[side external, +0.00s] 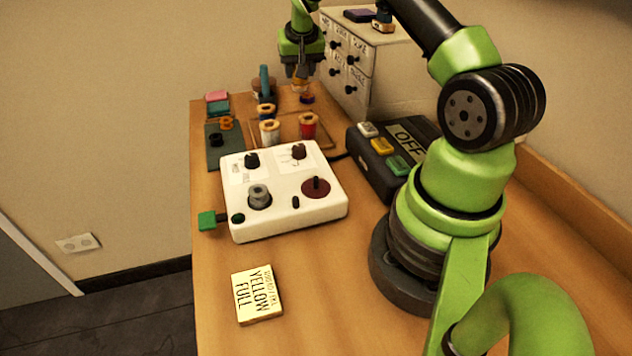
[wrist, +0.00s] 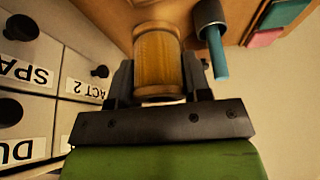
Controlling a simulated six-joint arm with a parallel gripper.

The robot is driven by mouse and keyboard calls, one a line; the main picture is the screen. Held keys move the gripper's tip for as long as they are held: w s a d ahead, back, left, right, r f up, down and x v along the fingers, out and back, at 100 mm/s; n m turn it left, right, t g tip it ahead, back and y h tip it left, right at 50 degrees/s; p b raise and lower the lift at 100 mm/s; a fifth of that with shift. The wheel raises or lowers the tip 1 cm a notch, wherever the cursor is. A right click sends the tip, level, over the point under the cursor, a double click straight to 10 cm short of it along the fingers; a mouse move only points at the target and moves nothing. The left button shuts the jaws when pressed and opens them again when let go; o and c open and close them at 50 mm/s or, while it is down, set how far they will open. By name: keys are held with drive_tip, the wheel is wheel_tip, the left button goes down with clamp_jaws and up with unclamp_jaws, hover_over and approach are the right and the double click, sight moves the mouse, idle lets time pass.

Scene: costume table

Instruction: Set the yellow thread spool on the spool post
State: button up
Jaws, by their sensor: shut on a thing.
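The yellow thread spool (wrist: 158,55) is between the two fingers of my gripper (wrist: 158,75) in the wrist view. In the side view my gripper (side external: 300,74) points down above the far part of the table, shut on the spool (side external: 299,87), which is small and partly hidden there. A dark red disc with a short upright black peg (side external: 317,187) sits on the white control box (side external: 290,218); it looks like the spool post, and I see no spool on it. My gripper is well behind and above that box.
A white drawer cabinet (side external: 372,70) stands close right of my gripper. A black box marked OFF (side external: 385,160) and a YELLOW FULL card (side external: 257,294) are nearer. The front table is mostly clear.

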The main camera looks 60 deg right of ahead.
drive_tip(key=s+a+m+g, duration=0.1)
drive_tip(key=s+a+m, duration=0.25)
drive_tip(key=a, duration=0.35)
drive_tip(key=s+a+m+g+h, duration=0.1)
drive_tip(key=s+a+m+g, duration=0.2)
drive_tip(key=a, duration=0.4)
drive_tip(key=s+a+m, duration=0.3)
drive_tip(key=a+m, duration=0.1)
drive_tip(key=a, duration=0.4)
drive_tip(key=s+a+r+m+g, duration=0.1)
drive_tip(key=s+a+m, duration=0.2)
drive_tip(key=s+m, duration=0.35)
drive_tip(key=shift+s+a+f+n+y, duration=0.15)
drive_tip(key=shift+s+f+n, duration=0.15)
drive_tip(key=shift+f, duration=0.5)
drive_tip(key=shift+s+f+n+y, duration=0.1)
drive_tip(key=shift+s+f+n, duration=0.2)
drive_tip(key=shift+f, duration=0.5)
drive_tip(key=shift+s+a+f+n+y, duration=0.15)
drive_tip(key=shift+f+n, duration=0.25)
drive_tip(key=shift+f, duration=0.4)
drive_tip(key=shift+d+f, duration=0.2)
drive_tip(key=shift+f, duration=0.4)
drive_tip(key=o, duration=0.6)
drive_tip(key=shift+o, duration=0.2)
